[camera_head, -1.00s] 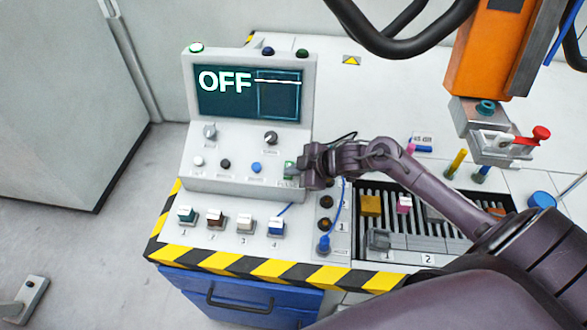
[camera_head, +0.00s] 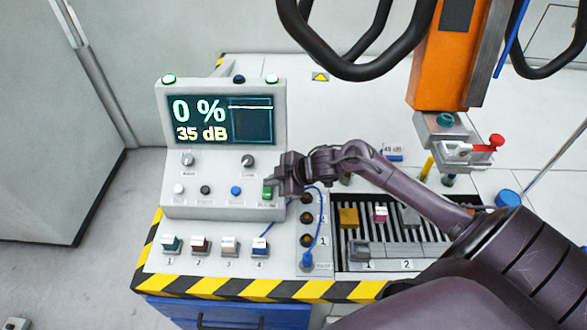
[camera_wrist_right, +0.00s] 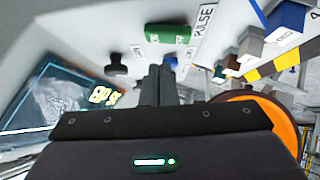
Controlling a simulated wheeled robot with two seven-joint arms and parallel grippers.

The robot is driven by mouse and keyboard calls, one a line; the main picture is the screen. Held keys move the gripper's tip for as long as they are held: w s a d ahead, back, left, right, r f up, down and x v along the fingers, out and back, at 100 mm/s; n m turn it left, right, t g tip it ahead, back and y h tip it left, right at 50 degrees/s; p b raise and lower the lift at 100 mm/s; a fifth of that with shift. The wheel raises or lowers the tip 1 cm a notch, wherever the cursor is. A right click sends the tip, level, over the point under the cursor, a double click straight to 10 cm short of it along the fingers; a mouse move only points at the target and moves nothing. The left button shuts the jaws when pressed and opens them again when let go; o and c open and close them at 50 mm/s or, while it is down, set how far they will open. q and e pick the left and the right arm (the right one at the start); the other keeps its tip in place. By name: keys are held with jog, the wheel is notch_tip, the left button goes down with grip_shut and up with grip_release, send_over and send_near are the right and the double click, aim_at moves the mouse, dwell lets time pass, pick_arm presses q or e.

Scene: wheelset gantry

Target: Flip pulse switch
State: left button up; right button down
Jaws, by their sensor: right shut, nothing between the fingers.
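The pulse switch is a green rocker (camera_head: 268,191) at the lower right of the console's sloped front. In the wrist view it shows as a green block (camera_wrist_right: 167,34) beside a label reading PULSE. My right gripper (camera_head: 281,182) is shut and empty, just right of the switch in the head view. In the wrist view its closed fingertips (camera_wrist_right: 160,72) are close to the switch, with a small gap in the picture; contact cannot be told. The console screen (camera_head: 212,119) reads "0 %" and "35 dB". My left gripper is not in view.
Knobs and small buttons share the console (camera_head: 172,209). Numbered switches (camera_head: 200,246) stand in front of it. A blue cable (camera_head: 319,230) runs beside a slotted tray (camera_head: 385,262) with blocks. An orange gantry unit (camera_head: 440,60) hangs at right.

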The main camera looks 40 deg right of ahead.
pick_arm(q)
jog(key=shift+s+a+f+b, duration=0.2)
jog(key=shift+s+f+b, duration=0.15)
jog(key=shift+b, duration=0.65)
pick_arm(e)
jog(key=r+v, duration=0.1)
jog(key=v, duration=1)
jog(key=shift+w+a, duration=0.2)
jog(key=shift+a, duration=0.15)
jog(key=shift+w+d+f, duration=0.1)
jog(key=shift+f, duration=0.05)
pick_arm(q)
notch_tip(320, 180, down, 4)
jog(key=b, duration=0.4)
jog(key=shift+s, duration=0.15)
pick_arm(e)
jog(key=shift+m+g+y, duration=0.3)
jog(key=shift+g+y, duration=0.1)
jog(key=shift+g, duration=0.2)
